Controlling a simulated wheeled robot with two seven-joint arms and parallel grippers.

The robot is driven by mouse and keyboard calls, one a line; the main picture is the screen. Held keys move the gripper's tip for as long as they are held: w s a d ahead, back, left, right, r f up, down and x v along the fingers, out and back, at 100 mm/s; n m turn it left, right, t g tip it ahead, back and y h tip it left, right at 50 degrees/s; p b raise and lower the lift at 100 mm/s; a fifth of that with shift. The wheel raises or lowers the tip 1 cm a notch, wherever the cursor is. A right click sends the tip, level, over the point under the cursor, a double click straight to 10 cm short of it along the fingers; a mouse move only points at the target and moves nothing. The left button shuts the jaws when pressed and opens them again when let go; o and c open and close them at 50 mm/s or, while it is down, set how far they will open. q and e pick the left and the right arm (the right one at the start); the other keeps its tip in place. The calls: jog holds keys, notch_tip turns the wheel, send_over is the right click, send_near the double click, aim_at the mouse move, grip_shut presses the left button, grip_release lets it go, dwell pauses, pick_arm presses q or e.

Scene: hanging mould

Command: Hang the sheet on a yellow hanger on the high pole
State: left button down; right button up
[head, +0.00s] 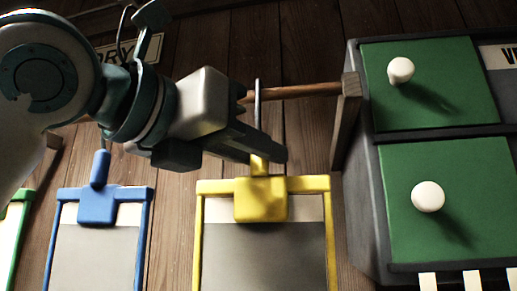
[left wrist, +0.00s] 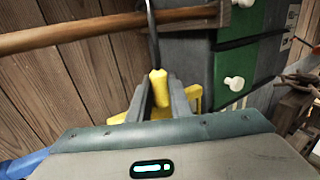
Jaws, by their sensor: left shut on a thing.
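The yellow hanger (head: 262,200) hangs upright in the middle of the head view, with a grey sheet (head: 263,258) in its frame. My left gripper (head: 268,152) is shut on the hanger's yellow neck, which shows between the fingers in the left wrist view (left wrist: 158,80). The hanger's thin metal hook (head: 258,95) rises above the fingers and crosses the wooden pole (head: 305,90). In the left wrist view the hook overlaps the pole (left wrist: 70,35); its top is cut off there, and I cannot tell whether it rests on the pole. My right gripper is out of view.
A dark cabinet with green drawers (head: 447,195) and white knobs (head: 428,197) stands close on the right. A wooden bracket (head: 346,120) holds the pole's right end. A blue hanger (head: 97,205) and a green one (head: 14,240) hang at left. Wooden planks form the wall behind.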

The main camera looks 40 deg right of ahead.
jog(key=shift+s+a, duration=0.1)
pick_arm(q)
jog(key=c, duration=1.5)
grip_release()
jog(key=shift+c, duration=0.2)
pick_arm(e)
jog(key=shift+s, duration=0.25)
pick_arm(q)
jog(key=shift+a, duration=0.1)
jog(key=shift+a, duration=0.15)
jog(key=b+v, duration=0.4)
jog(key=v, duration=1.3)
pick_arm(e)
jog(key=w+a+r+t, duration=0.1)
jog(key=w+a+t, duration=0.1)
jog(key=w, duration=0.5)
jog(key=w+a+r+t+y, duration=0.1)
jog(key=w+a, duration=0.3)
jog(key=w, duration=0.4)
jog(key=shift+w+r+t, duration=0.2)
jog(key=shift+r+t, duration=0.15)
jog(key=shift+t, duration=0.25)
